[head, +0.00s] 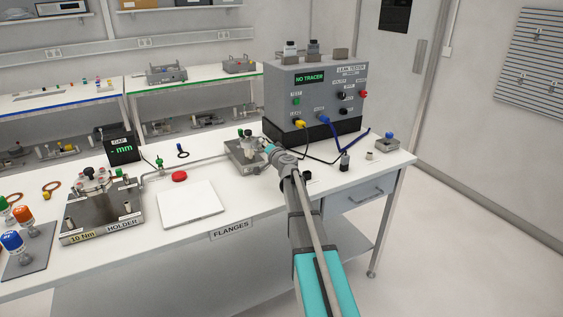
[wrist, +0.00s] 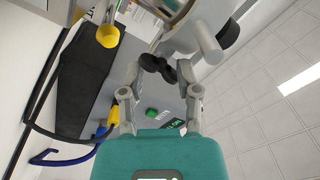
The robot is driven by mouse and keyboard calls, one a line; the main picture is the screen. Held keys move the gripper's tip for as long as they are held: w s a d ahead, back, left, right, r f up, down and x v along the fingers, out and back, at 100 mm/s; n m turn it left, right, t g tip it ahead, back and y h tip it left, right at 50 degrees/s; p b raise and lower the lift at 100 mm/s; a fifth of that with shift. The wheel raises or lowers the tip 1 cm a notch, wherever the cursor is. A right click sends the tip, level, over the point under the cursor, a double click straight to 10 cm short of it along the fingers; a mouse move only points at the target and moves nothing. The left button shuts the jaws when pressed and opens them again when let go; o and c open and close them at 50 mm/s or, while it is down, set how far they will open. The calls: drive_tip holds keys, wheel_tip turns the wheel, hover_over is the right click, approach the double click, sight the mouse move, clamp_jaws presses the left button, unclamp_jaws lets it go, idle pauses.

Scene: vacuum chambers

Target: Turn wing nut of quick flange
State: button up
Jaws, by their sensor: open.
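In the head view, my gripper (head: 277,154) is at the right side of a small grey metal fixture (head: 238,158) on the white bench. The arm covers part of that area. In the wrist view, my gripper (wrist: 170,72) is open, with its fingertips close to a light grey metal fitting (wrist: 190,32). A dark, wing-shaped piece shows between the fingertips. I cannot tell whether it is the wing nut or the dark finger pads, nor whether anything touches. The wing nut is not distinct in the head view.
The leak tester (head: 315,95) stands behind the gripper, with a yellow plug (head: 300,124) and a blue cable (head: 345,130) in front. A scale-like white plate (head: 191,203) and the holder block (head: 103,210) lie left. The bench's front right is mostly clear.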

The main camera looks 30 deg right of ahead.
drive_tip(key=s+m, duration=0.3)
drive_tip(key=s, duration=1)
drive_tip(key=shift+s+d+m, duration=0.25)
drive_tip(key=shift+s+m, duration=0.05)
drive_tip(key=shift+s, duration=0.1)
